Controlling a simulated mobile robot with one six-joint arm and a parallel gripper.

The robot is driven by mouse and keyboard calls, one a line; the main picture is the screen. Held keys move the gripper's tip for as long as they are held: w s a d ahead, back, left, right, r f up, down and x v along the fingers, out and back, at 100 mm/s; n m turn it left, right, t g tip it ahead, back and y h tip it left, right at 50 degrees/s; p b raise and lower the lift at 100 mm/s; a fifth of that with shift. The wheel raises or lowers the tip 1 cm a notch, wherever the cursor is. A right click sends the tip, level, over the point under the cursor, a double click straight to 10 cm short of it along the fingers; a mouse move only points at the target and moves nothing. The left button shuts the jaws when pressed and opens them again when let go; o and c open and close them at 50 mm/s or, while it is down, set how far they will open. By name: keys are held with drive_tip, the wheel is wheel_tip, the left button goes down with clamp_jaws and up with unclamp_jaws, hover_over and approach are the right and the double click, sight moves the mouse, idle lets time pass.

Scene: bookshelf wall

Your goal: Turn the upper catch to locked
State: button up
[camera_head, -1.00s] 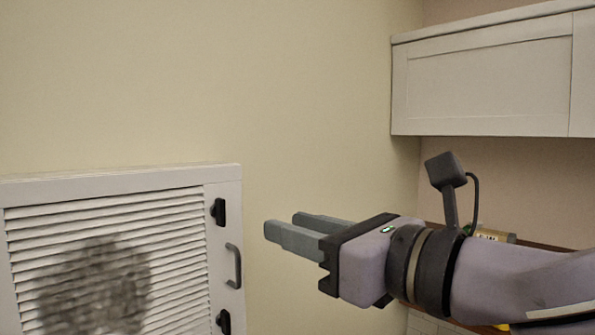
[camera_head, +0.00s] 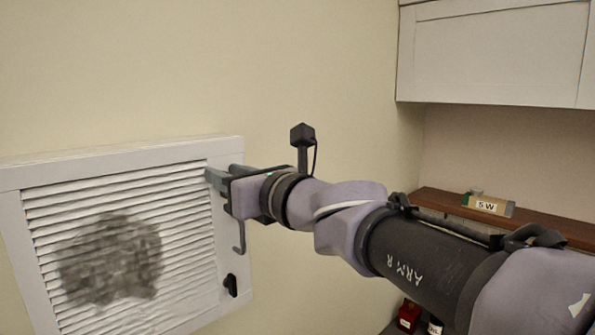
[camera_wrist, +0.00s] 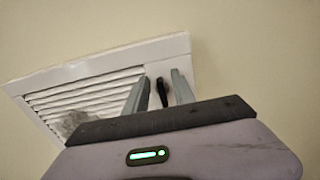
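The upper catch (camera_wrist: 162,92) is a small black piece on the right frame of a white louvred panel (camera_head: 130,152). In the wrist view it shows between the two grey fingers of my gripper (camera_wrist: 160,88), with a gap on each side. The fingers are open. In the head view my gripper (camera_head: 222,172) reaches the panel's upper right and hides the upper catch. I cannot tell whether a finger touches it.
Below my gripper are a grey pull handle (camera_head: 240,238) and a black lower catch (camera_head: 230,285) on the same frame. A dark round smudge marks the louvres. A wall cabinet (camera_head: 495,50) and a wooden shelf (camera_head: 450,203) with a labelled box (camera_head: 488,205) are at the right.

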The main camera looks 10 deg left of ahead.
drive_tip(key=shift+s, duration=0.1)
clamp_jaws()
drive_tip(key=n+b, duration=0.5)
drive_tip(key=n, duration=0.1)
drive_tip(key=s+f+n+b, duration=0.1)
drive_tip(key=n+b, duration=0.5)
drive_tip(key=a+f+n+b, duration=0.1)
drive_tip(key=n+b, duration=0.4)
drive_tip(key=n, duration=0.1)
drive_tip(key=shift+s+a, duration=0.1)
drive_tip(key=shift+s, duration=0.15)
drive_tip(key=shift+b, duration=0.3)
idle(0.4)
